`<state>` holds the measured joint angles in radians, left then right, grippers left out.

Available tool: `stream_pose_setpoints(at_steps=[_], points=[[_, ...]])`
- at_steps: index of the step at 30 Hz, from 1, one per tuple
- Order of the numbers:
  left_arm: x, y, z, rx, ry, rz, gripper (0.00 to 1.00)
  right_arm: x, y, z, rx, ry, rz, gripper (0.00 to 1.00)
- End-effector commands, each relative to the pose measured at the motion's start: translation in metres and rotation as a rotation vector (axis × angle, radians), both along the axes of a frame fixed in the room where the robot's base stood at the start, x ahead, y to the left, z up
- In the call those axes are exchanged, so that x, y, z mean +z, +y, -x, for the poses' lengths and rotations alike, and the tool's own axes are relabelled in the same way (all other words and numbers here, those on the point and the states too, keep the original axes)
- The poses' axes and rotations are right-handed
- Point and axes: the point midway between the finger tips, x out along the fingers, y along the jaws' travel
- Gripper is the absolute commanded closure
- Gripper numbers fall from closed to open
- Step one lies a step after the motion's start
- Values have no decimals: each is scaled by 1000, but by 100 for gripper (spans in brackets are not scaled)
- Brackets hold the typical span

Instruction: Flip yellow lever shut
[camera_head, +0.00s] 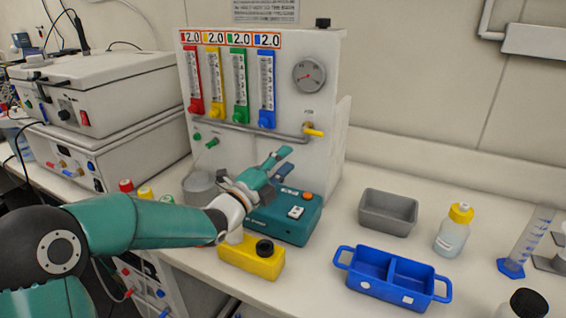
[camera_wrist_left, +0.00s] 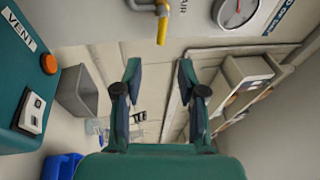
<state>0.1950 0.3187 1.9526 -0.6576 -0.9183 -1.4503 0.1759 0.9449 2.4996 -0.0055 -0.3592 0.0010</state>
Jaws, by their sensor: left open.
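The yellow lever (camera_head: 314,132) sits at the right end of the grey pipe on the front of the white gas panel (camera_head: 325,160). In the head view it points to the right, slightly downward. In the left wrist view the lever (camera_wrist_left: 162,28) shows at the top, beyond my fingers. My left gripper (camera_head: 283,160) is open and empty, below and to the left of the lever and apart from it. In the left wrist view the two fingers of my left gripper (camera_wrist_left: 158,75) are spread with nothing between them. My right gripper is not in view.
A teal box (camera_head: 290,222) with an orange button stands below my left gripper, with a yellow box (camera_head: 250,262) in front. A grey bin (camera_head: 388,212), a blue divided tray (camera_head: 391,275) and a yellow-capped bottle (camera_head: 453,230) stand to the right. A round gauge (camera_head: 309,75) is above the lever.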

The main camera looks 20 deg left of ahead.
Motion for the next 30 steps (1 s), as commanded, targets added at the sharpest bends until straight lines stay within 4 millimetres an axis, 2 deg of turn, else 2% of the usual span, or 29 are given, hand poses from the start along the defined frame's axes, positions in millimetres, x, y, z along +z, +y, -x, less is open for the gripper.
stream_pose_setpoints(at_steps=[7, 11, 13, 17, 24, 27, 30], points=[[0, 0, 1, 0, 0, 0, 60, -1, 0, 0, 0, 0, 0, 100], [2, 0, 1, 1, 9, 36, 38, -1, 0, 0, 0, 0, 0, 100], [7, -2, 3, 4, 33, 113, 26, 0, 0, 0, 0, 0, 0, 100], [18, -4, 9, 14, 117, 409, 6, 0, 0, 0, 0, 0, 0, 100], [28, -15, 32, 23, 303, 1157, 6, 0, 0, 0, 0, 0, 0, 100], [28, -19, 41, 25, 351, 1385, 6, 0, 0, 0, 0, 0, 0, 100], [26, -23, 45, 27, 379, 1515, 6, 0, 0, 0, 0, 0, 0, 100]])
